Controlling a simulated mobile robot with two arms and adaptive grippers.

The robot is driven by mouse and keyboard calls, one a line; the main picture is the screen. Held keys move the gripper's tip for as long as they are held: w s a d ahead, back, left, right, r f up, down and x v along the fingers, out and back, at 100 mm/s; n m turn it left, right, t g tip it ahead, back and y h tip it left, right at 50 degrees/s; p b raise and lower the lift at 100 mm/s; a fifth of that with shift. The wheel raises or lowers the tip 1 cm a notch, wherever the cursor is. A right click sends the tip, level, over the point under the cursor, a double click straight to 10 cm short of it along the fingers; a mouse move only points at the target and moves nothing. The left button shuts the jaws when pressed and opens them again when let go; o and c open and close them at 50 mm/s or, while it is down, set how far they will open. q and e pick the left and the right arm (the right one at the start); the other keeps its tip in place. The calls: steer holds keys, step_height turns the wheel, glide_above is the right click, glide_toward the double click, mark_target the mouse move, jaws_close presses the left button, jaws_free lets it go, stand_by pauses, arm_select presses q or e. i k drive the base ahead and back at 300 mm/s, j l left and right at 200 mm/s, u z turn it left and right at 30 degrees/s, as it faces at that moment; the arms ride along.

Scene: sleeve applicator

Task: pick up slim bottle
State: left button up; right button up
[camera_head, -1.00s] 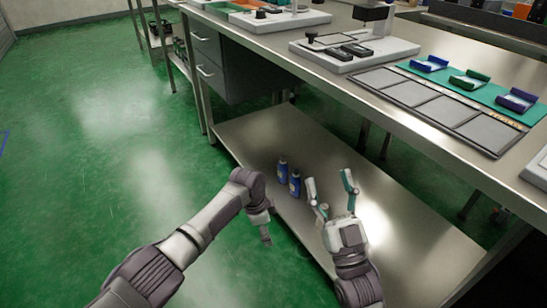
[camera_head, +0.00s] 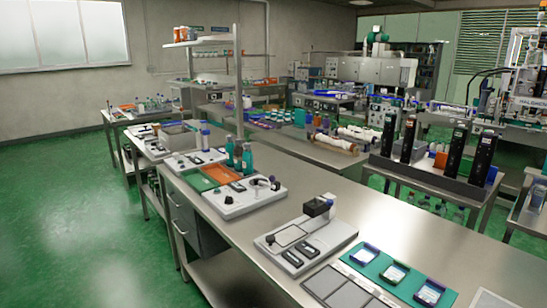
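Neither of my grippers is in the camera_head view. Teal bottles (camera_head: 247,160) stand upright close together on the long steel bench, behind the green and orange trays. A white bottle with blue (camera_head: 205,135) stands upright farther back on the same bench. I cannot tell which of these, if any, is the slim bottle. The lower shelf (camera_head: 232,283) shows only in part under the bench, and no bottle can be seen on that part.
The steel bench (camera_head: 370,213) carries a white fixture (camera_head: 305,243) and another white device (camera_head: 240,199). A teal mat (camera_head: 388,283) holds small coloured holders. Tall black units (camera_head: 482,158) stand on a table at the right. Green floor (camera_head: 70,210) is open at the left.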

mark_target(238, 149)
steer(key=i+j+z, duration=0.3)
steer(key=j+z, duration=0.35)
steer(key=i+j+z, duration=0.15)
steer(key=z, duration=0.15)
steer(key=j, duration=0.1)
